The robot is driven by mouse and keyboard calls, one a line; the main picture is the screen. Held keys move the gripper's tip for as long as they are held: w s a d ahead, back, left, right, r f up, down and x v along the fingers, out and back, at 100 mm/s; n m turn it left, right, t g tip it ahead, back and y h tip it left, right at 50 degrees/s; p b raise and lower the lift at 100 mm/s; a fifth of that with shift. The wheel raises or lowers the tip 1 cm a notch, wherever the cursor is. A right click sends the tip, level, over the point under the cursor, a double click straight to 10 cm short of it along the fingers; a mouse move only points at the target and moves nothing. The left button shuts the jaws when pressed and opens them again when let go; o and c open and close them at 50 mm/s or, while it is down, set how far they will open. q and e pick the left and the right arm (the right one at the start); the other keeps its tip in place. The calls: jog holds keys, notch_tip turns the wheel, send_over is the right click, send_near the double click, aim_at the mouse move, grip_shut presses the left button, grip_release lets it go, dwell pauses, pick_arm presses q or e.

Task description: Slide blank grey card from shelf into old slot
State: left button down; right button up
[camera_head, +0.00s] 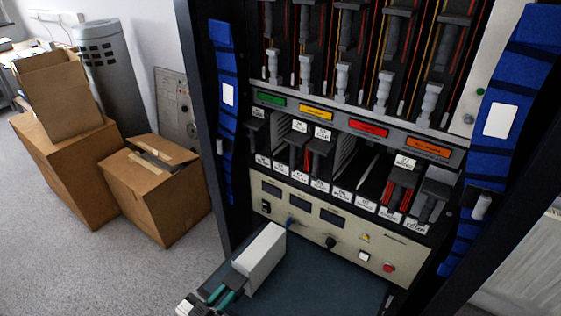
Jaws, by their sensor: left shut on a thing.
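A plain light grey card (263,258), shaped like a thick upright block, is over the left part of the dark shelf (325,275). My left gripper (229,288), with teal fingers, is shut on the near end of the card. The card's far end points at the instrument panel; I cannot tell if its underside touches the shelf. Above the panel is a row of card slots (345,155) with small white labels, too small to read surely. Some slots hold dark cards with white tags; the middle of the row shows dark gaps. My right gripper is not in view.
The beige panel (335,232) with displays, knobs and a red button stands between shelf and slots. Blue strips (226,95) run down both rack sides. Cardboard boxes (155,190) stand on the floor at left. The shelf's right part is clear.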

pick_arm(q)
jog(key=shift+r, duration=0.2)
dwell(0.3)
notch_tip(320, 180, up, 5)
jog(key=p, duration=0.5)
jog(key=shift+r, duration=0.1)
dwell(0.5)
